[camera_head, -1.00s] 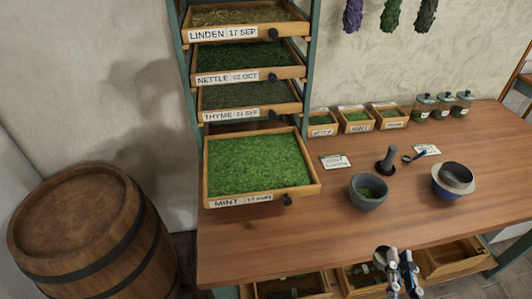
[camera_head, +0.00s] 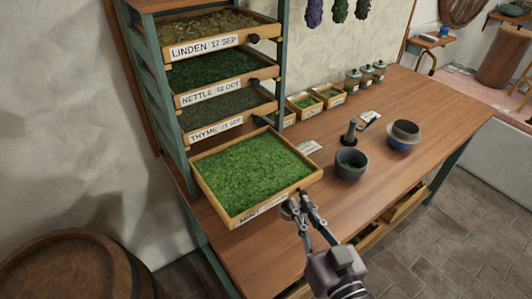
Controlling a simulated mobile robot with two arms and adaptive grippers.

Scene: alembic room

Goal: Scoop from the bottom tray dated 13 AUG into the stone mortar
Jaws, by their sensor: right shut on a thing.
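The bottom tray (camera_head: 232,221) is pulled far out of the rack and full of bright green leaf. Its front label starts with MINT; the date is too small and oblique to read now. The stone mortar (camera_head: 350,170), a dark grey bowl with some green inside, stands on the table to the right of the tray. My right gripper (camera_head: 301,206) is shut on a small metallic scoop (camera_head: 288,211) beside the tray's front right corner. The scoop's contents cannot be made out. My left gripper is out of view.
Trays of linden (camera_head: 215,33), nettle (camera_head: 215,72) and thyme (camera_head: 222,112) sit above in the rack. A dark pestle (camera_head: 350,135) stands behind the mortar, and a blue bowl with a sieve (camera_head: 403,136) is to its right. A barrel (camera_head: 70,265) is at lower left.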

